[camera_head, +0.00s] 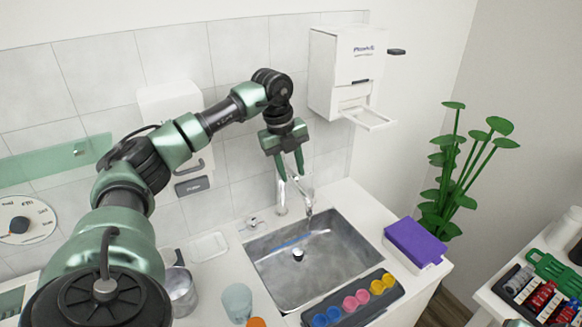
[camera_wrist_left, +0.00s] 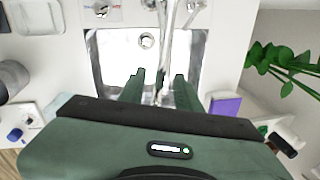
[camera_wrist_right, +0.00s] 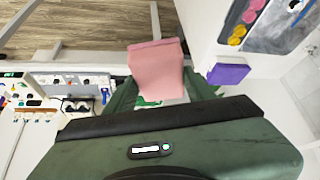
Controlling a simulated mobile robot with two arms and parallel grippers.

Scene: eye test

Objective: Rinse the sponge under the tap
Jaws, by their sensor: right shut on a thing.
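A pink block, which looks like the sponge (camera_wrist_right: 157,66), is between the fingers of my right gripper (camera_wrist_right: 157,90) in the right wrist view. That gripper is shut on it, out over the floor beside the counter. The right arm is outside the head view. The metal tap (camera_head: 282,197) stands behind the sink (camera_head: 335,262); it also shows in the left wrist view (camera_wrist_left: 166,28). I cannot make out running water. My left gripper (camera_head: 291,177) is open and points down at the tap. Its fingers lie on either side of the spout, and I cannot tell if they touch it.
A dark tray (camera_head: 392,295) with several coloured cups lies along the sink's front edge. A purple block (camera_head: 414,241) sits right of the sink. A clear tumbler (camera_head: 237,302) and metal cup (camera_head: 181,290) stand left. A white dispenser (camera_head: 340,75) hangs above; a plant (camera_head: 452,170) stands right.

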